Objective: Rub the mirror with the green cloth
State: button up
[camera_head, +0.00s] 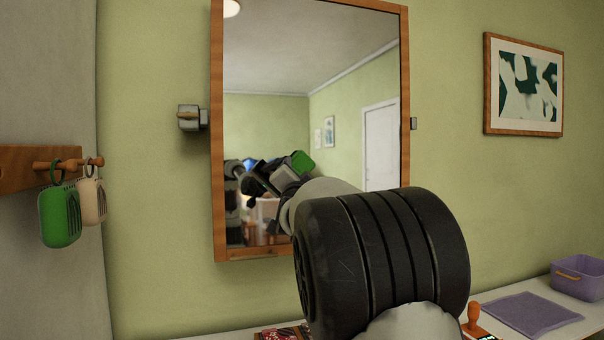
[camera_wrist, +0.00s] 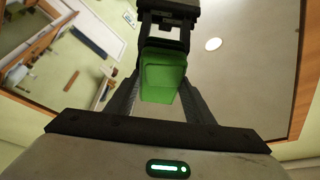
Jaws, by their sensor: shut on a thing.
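The mirror (camera_head: 345,95) hangs on the green wall in a wooden frame. It reflects the room and parts of my arm. My gripper (camera_wrist: 160,92) is shut on the green cloth (camera_wrist: 162,76), a folded, block-like pad, in the wrist view. A reflected dark gripper shows just past the cloth there, so the cloth is close to the glass; I cannot tell whether it touches. In the head view my wrist hides part of the mirror's lower right, and a green patch (camera_head: 301,163) shows among dark gripper parts; I cannot tell cloth from reflection.
A green pouch (camera_head: 59,216) and a beige pouch (camera_head: 93,200) hang on a wooden peg at left. A metal wall fitting (camera_head: 189,118) is left of the mirror. A framed picture (camera_head: 524,85) hangs at right. A purple mat (camera_head: 530,314) and purple basket (camera_head: 578,278) lie on the counter below.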

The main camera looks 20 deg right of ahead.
jog(key=shift+a+p, duration=0.9)
jog(key=shift+a, duration=3.45)
jog(key=shift+a+p, duration=0.45)
jog(key=shift+a, duration=1.2)
jog(key=shift+f, duration=0.1)
jog(key=b, duration=0.2)
send_near(252, 169)
jog(key=shift+s+d+r, duration=0.15)
jog(key=shift+d+r, duration=0.7)
jog(key=shift+d, duration=0.05)
jog(key=shift+s, duration=0.1)
